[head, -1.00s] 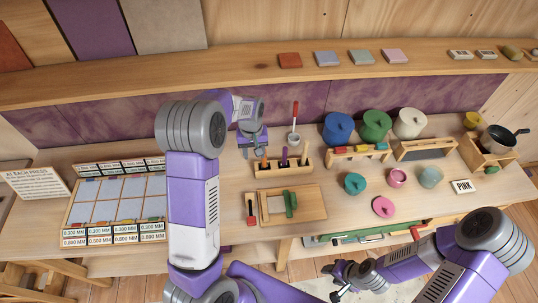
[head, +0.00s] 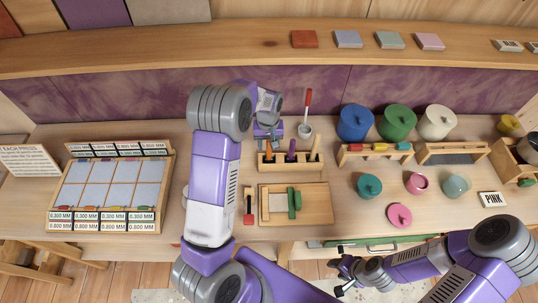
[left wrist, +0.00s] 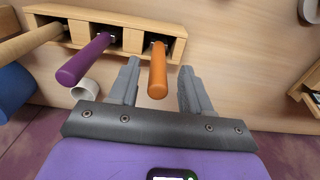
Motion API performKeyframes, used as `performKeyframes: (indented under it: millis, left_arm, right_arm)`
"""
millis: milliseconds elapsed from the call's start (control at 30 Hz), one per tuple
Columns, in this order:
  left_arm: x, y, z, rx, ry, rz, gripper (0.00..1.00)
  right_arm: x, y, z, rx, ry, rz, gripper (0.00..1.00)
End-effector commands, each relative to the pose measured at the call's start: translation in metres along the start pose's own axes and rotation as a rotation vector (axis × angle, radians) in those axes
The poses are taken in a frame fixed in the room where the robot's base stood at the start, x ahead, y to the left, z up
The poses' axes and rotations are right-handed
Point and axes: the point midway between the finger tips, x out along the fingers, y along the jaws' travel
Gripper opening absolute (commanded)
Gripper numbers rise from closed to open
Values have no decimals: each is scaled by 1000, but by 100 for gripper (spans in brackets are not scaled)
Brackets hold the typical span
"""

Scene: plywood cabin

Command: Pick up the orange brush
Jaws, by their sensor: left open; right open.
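The orange brush (head: 269,151) stands handle-up in the left slot of a wooden rack (head: 284,168). In the left wrist view its orange handle (left wrist: 158,75) is between the two spread fingers of my left gripper (left wrist: 159,82), with a gap on each side. In the head view my left gripper (head: 268,137) is open at the rack, just behind the handle. A purple-handled tool (head: 292,149) and a pale wooden-handled one (head: 315,147) stand in the other slots. My right gripper (head: 344,278) is open and empty, low in front of the table.
A white cup with a red-handled tool (head: 305,131) stands behind the rack. A wooden board (head: 313,205) with a green tool lies in front. A tile tray (head: 62,190) is at left; lidded pots (head: 356,124) stand at right. A shelf (head: 200,57) runs above the back.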

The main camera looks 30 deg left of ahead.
Motion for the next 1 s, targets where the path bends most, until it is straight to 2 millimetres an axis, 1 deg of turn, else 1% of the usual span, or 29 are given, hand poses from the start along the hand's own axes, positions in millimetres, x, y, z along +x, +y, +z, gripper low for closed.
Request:
performKeyframes:
  millis: [33, 100, 200, 467, 500, 767, 800, 1000]
  left_arm:
    - [9, 1, 0, 0, -3, -2, 48]
    - [19, 1, 0, 1, -3, -1, 48]
    - [27, 1, -1, 1, -1, 0, 48]
    - [29, 1, -1, 1, 0, 0, 48]
    - [29, 1, -1, 1, 0, 0, 42]
    - [29, 1, -1, 1, 0, 0, 2]
    - [29, 1, -1, 1, 0, 0, 0]
    - [28, 1, -1, 1, 1, 0, 0]
  right_arm:
    - [-1, 0, 0, 0, 1, 0, 46]
    - [-1, 0, 0, 0, 1, 0, 46]
    - [-1, 0, 0, 0, 1, 0, 46]
    - [-1, 0, 0, 0, 1, 0, 46]
    - [-1, 0, 0, 0, 1, 0, 46]
    - [-1, 0, 0, 0, 0, 0, 46]
    - [-1, 0, 0, 0, 0, 0, 46]
    - [-1, 0, 0, 0, 1, 0, 46]
